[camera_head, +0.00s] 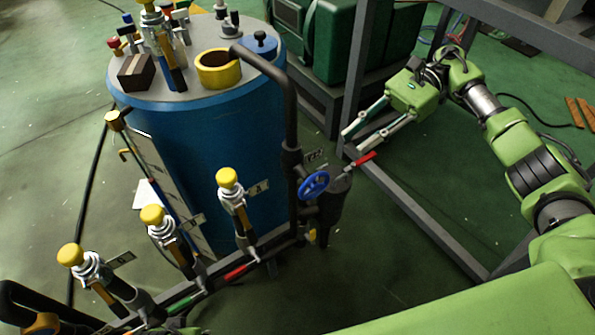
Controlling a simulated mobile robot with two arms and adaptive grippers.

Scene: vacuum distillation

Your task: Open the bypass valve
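My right gripper (352,142) reaches in from the right. Its two pale fingers are spread apart with nothing between them, and it is open. Just below its fingertips is a red lever handle (365,159); I cannot tell whether they touch. A blue handwheel (313,185) sits on the dark pipe (291,120) to the left of and below the gripper. My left gripper is not in view.
A blue tank (225,140) with fittings on its lid stands at the centre left. Several yellow-topped valves, one of them here (227,178), line the lower pipework. A grey metal frame (425,215) runs beneath my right arm. Green machinery (340,40) stands behind.

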